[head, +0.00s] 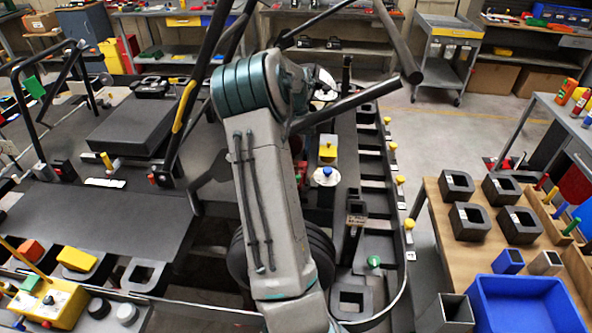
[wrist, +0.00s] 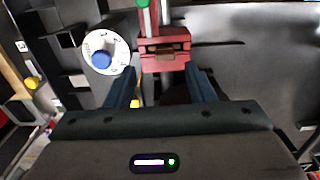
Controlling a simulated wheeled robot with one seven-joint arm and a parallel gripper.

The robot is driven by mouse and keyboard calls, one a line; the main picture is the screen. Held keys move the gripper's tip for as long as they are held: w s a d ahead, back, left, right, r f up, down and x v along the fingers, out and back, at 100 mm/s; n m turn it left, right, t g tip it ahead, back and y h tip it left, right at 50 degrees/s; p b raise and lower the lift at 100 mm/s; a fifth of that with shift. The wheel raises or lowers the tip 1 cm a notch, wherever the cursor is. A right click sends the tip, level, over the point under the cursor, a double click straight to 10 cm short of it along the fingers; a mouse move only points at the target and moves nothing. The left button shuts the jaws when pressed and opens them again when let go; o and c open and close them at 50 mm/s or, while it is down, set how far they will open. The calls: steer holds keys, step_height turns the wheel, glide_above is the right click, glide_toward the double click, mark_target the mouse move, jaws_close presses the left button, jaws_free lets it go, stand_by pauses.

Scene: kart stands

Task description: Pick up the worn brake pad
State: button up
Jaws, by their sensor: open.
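In the wrist view my gripper (wrist: 163,76) is open, with one dark finger on each side and nothing seen held between them. Just beyond the fingertips is a red block-like holder (wrist: 165,62) with a darker slot across its front. A green-topped post and a grey rod rise behind it. I cannot make out a worn brake pad for certain; a dark reddish shape low between the fingers is too dim to tell. In the head view my arm hides my gripper and most of this spot.
A white dial with a blue knob (wrist: 103,52) is left of the red holder; it also shows in the head view (head: 326,176). Kart bars rise at left. At right, a wooden table (head: 468,262) carries black holders and a blue bin (head: 520,300).

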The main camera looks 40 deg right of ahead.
steer(key=f+b, duration=0.1)
steer(key=f, duration=0.2)
steer(key=f+b, duration=0.1)
steer(key=f, duration=0.1)
steer(key=shift+w+a+f+b, duration=0.1)
steer(key=shift+w+a+b, duration=0.05)
steer(key=shift+w+b, duration=0.2)
jaws_close()
